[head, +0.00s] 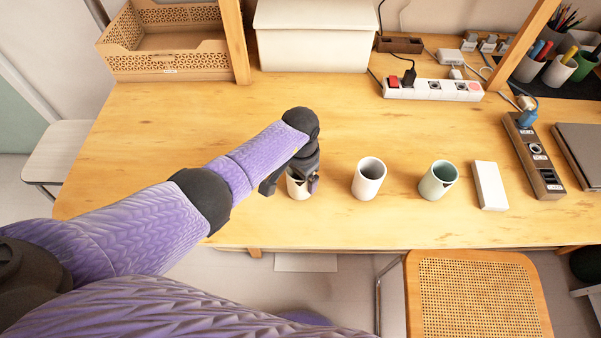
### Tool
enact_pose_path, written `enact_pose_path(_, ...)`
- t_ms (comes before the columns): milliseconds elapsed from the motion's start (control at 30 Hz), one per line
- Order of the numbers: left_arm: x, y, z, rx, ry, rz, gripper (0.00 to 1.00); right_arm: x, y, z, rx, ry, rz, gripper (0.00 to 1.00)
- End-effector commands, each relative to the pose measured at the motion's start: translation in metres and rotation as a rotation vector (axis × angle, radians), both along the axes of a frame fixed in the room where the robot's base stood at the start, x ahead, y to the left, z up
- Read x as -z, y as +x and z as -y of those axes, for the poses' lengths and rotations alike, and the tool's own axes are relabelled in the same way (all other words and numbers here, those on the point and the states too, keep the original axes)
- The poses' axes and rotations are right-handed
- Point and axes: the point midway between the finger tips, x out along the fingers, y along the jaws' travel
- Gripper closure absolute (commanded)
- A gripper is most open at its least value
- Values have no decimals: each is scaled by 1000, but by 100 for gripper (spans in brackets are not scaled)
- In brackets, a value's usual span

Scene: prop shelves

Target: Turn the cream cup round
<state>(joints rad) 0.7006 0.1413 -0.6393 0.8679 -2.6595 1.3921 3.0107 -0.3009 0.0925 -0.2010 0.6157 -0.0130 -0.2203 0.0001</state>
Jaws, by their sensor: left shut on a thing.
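The cream cup (298,190) stands upright on the wooden table near its front edge, at the left end of a row of cups. My left gripper (290,184) reaches down over it from the upper left and is shut on it. The gripper's fingers and wrist hide much of the cup's rim and upper sides. Whether the cup touches the table is hard to tell. My right gripper is out of view.
A white cup (367,182) and a pale green cup (437,181) stand to the right, then a white block (490,186). A power strip (433,89) and a white box (315,35) lie further back. The table's left part is clear.

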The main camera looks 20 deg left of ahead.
Motion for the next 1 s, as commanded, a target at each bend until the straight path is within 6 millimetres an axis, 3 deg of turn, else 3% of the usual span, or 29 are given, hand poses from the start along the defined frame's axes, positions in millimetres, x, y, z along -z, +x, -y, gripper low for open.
enact_pose_path(433, 4, 0, 0, 1, 0, 1, 80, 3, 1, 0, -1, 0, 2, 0)
enact_pose_path(467, 4, 0, 0, 1, 0, 1, 5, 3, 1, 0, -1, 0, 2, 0)
enact_pose_path(500, 3, 0, 0, 1, 0, 1, 0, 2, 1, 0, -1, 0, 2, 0)
enact_pose_path(767, -4, 0, 0, 1, 0, 1, 0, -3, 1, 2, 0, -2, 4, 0)
enact_pose_path(1000, -67, 1, 0, 1, -1, 4, 0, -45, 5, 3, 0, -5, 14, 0)
